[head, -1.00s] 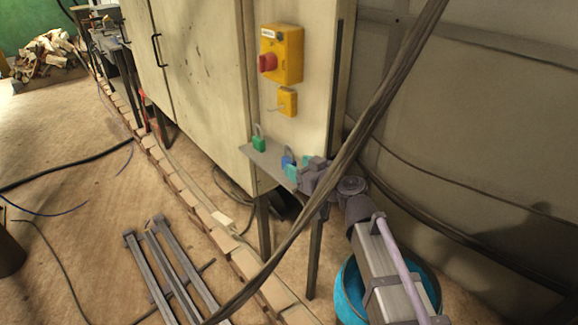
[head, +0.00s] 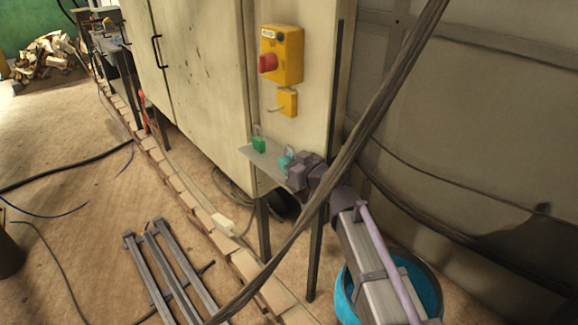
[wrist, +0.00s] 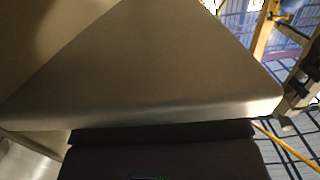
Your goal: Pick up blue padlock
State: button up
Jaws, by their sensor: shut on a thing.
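My gripper (head: 285,160) is at the small shelf (head: 268,163) on the cabinet's side, in the head view. Its teal fingertips are close together at the spot where the blue padlock stood. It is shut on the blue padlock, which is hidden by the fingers. A green padlock (head: 259,145) stands upright on the shelf, to the left of the gripper and apart from it. The wrist view does not show the padlock or the fingertips clearly.
A yellow switch box (head: 287,54) with a red knob and a smaller yellow box (head: 287,102) are on the cabinet above the shelf. A thick dark cable (head: 375,110) crosses in front of my arm. A blue tub (head: 422,285) stands below.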

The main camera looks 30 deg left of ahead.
aim_at(288, 147)
grip_shut()
jog(key=shift+s+r+p, duration=0.15)
jog(key=shift+r+p, duration=0.3)
notch_tip(288, 147, up, 7)
jog(key=p, duration=0.6)
jog(key=shift+f+p, duration=0.1)
jog(key=shift+p, duration=0.3)
jog(key=s+a, duration=0.3)
jog(key=s, duration=0.6)
jog(key=s+a+r+p, duration=0.1)
jog(key=s+a, duration=0.2)
jog(key=s, duration=0.6)
jog(key=shift+s+r, duration=0.15)
jog(key=shift+s, duration=0.2)
